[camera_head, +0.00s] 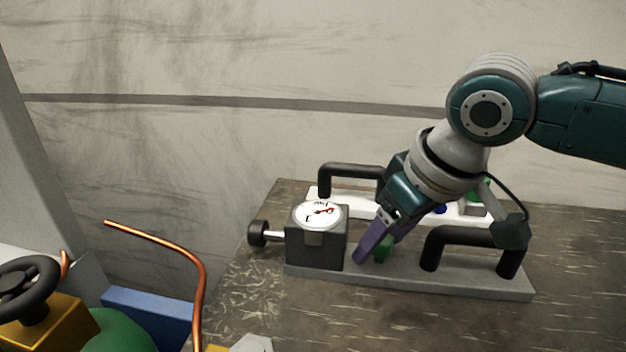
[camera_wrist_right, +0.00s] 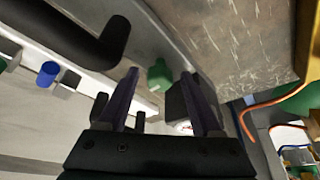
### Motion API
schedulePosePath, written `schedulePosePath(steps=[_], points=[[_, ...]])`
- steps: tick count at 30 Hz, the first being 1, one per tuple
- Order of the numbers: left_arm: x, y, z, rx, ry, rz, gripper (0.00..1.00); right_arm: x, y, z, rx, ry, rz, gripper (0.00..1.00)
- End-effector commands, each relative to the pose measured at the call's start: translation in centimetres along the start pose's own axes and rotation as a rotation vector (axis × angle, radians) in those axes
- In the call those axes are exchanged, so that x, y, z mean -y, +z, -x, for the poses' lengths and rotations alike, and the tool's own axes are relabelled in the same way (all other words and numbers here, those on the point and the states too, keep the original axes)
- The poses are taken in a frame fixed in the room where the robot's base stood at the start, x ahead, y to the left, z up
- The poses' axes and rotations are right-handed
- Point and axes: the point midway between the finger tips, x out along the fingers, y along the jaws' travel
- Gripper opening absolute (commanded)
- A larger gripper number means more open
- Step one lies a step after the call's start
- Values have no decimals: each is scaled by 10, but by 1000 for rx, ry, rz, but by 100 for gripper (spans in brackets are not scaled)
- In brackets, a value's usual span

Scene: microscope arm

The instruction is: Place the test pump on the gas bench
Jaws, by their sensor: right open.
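A pump-like device, probably the test pump, lies on the brown table. It has a black block with a white dial gauge (camera_head: 318,213), a plunger knob at its left, a grey base plate (camera_head: 455,283) and a black handle (camera_head: 463,236). A green knob (camera_head: 382,252) stands on the plate; it also shows in the wrist view (camera_wrist_right: 159,75). My right gripper (camera_head: 372,252) is open, its purple fingers low over the plate between gauge block and handle. In the wrist view, the green knob appears between the fingertips (camera_wrist_right: 160,82). I cannot tell whether they touch it. My left gripper is out of view.
A similar white-based device (camera_head: 340,203) with a black handle stands close behind. At lower left are a black handwheel (camera_head: 22,290), a bent copper pipe (camera_head: 165,242) and a blue block (camera_head: 150,312). I cannot tell whether these belong to the gas bench. The table's right front (camera_head: 580,310) is clear.

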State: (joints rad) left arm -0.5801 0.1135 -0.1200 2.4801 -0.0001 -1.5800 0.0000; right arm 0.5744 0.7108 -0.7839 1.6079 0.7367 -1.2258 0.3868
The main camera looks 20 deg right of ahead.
Motion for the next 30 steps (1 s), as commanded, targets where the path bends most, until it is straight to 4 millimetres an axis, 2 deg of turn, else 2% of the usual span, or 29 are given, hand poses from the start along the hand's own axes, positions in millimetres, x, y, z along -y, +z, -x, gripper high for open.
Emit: schedulePosePath(steps=[9, 15, 20, 30], points=[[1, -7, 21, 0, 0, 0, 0, -1, -2, 72, -2, 2, 3, 67], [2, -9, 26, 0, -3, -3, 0, -1, -1, 104, -2, 2, 0, 67], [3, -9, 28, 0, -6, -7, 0, 0, 0, 113, 1, 1, 0, 67], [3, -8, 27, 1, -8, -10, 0, 0, 0, 113, 1, 1, 0, 67]])
